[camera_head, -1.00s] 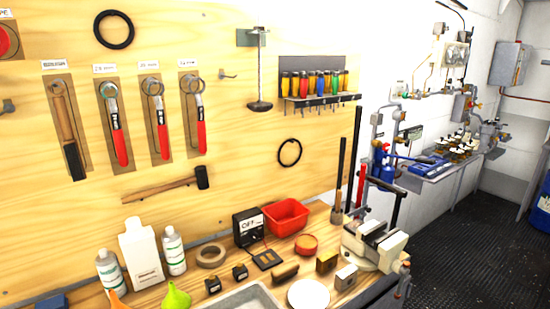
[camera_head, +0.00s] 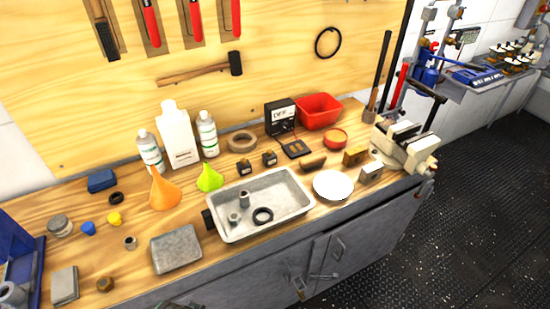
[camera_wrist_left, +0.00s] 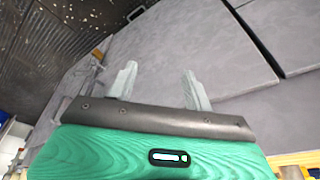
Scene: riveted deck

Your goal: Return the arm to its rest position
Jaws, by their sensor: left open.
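My left gripper (camera_wrist_left: 159,84) shows in its wrist view with two pale fingers spread apart and nothing between them. Grey cabinet fronts lie beyond the fingers, with dark riveted floor at the upper left. My right gripper is not in view.
The wooden workbench (camera_head: 105,205) carries a metal tray (camera_head: 290,215), a white plate (camera_head: 333,185), an orange funnel (camera_head: 164,192), bottles, a red bin (camera_head: 318,111) and a vise (camera_head: 408,147). Grey cabinet doors (camera_head: 345,240) are below. The floor (camera_head: 470,220) at right is clear.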

